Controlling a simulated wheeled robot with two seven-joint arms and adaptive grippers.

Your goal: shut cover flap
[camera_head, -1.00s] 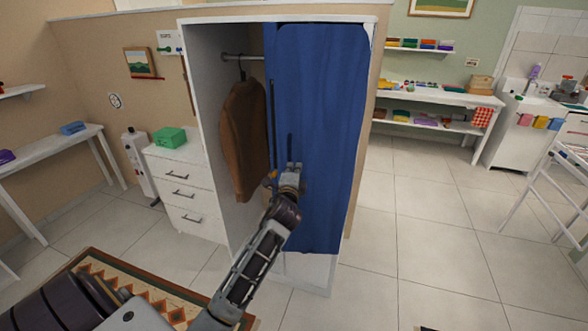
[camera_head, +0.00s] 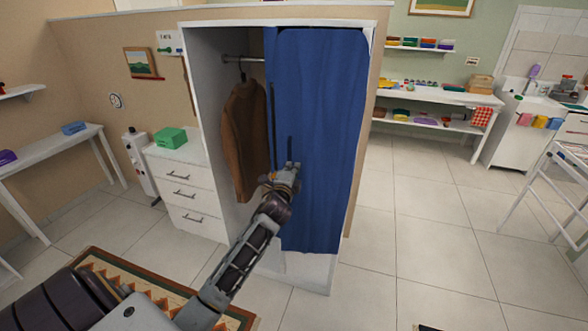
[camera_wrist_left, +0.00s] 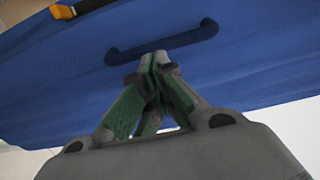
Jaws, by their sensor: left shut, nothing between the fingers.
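The blue fabric cover flap (camera_head: 325,130) hangs over the right part of the white wardrobe front (camera_head: 192,95). The wardrobe's left part is open, and a brown garment (camera_head: 246,135) hangs inside on a rail. My left gripper (camera_head: 289,172) is at the flap's left side, below a dark handle strip (camera_head: 289,150). In the left wrist view the left gripper (camera_wrist_left: 152,62) is shut and empty, its fingertips at a dark blue handle (camera_wrist_left: 163,44) on the flap. I cannot tell whether they touch it. The right gripper is not in view.
A white drawer unit (camera_head: 188,192) with a green box (camera_head: 169,137) stands left of the wardrobe. A patterned rug (camera_head: 150,290) lies in front on the left. A white workbench (camera_head: 440,97) stands behind.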

